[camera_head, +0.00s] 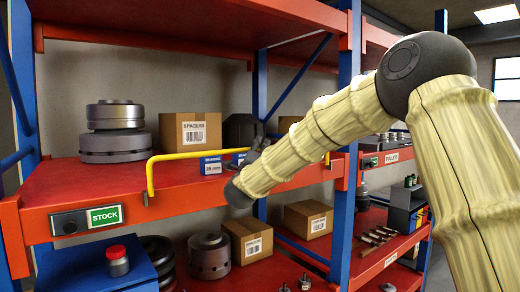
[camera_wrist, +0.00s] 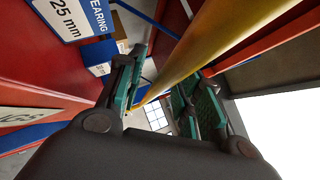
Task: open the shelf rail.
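The yellow shelf rail (camera_head: 195,155) runs across the front of the upper red shelf, with its left end bent down to the shelf's edge. Its middle is partly hidden by my arm. My gripper (camera_head: 257,150) is at the rail's middle and partly hidden in the head view. In the wrist view the rail (camera_wrist: 215,45) slants from upper right down towards the space between the fingers. My gripper (camera_wrist: 160,98) is open there, with its green-padded fingers apart. I cannot tell whether either finger touches the rail.
Behind the rail stand stacked metal rotors (camera_head: 115,130), a SPACERS box (camera_head: 190,131) and a blue bearing box (camera_head: 211,165). A STOCK label (camera_head: 104,216) is on the shelf's front edge. A blue post (camera_head: 347,200) stands right of the rail. The lower shelf holds boxes and parts.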

